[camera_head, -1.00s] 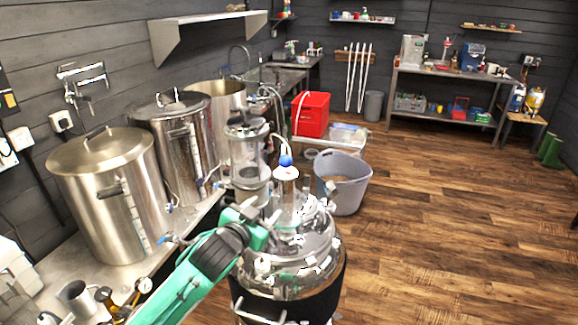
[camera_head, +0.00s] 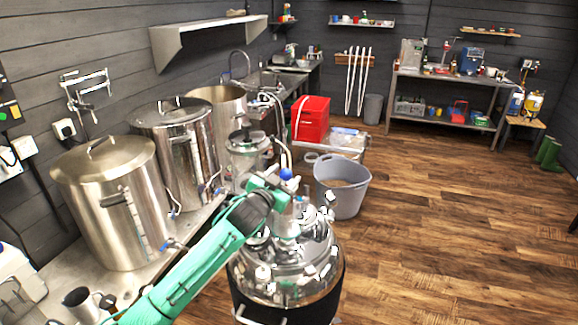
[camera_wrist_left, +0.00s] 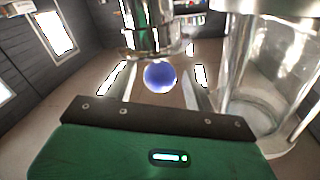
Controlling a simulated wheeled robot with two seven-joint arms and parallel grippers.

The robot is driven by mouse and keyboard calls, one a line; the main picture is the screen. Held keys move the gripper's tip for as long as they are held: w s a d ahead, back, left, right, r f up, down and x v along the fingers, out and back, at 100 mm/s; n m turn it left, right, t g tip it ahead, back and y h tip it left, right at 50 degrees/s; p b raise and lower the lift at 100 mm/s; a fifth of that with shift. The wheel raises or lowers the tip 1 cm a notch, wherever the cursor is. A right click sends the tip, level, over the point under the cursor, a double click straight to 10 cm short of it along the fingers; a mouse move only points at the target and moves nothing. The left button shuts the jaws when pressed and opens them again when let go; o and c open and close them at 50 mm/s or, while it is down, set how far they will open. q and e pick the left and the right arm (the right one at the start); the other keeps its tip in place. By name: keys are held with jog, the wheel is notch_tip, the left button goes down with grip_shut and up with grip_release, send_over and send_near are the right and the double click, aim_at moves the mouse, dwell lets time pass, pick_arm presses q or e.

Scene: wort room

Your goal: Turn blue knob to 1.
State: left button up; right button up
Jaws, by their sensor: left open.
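The blue knob (camera_head: 286,174) is a small round ball on top of the shiny steel vessel (camera_head: 290,262). It also shows in the left wrist view (camera_wrist_left: 160,77), where it appears between the two fingers of my left gripper, below a steel fitting. My left gripper (camera_head: 284,192) is open beside the vessel's top fittings, close to the knob. I see no clear contact between fingers and knob. The gripper hides part of the vessel's top. The knob's marks or setting are too small to tell. My right gripper is out of view.
A clear glass cylinder (camera_wrist_left: 268,75) stands close on the right in the left wrist view. Steel kettles (camera_head: 110,205) line the bench on the left. The wooden floor at right is free.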

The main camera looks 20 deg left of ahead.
aim_at(289, 182)
pick_arm(q)
jog(key=shift+w+d+p, duration=0.15)
jog(key=shift+w+p, duration=0.1)
jog(key=shift+w, duration=0.6)
jog(key=shift+w+d+p, duration=0.15)
jog(key=shift+w+p, duration=0.1)
jog(key=shift+w, duration=0.55)
jog(key=shift+f, duration=0.1)
jog(key=c, duration=1)
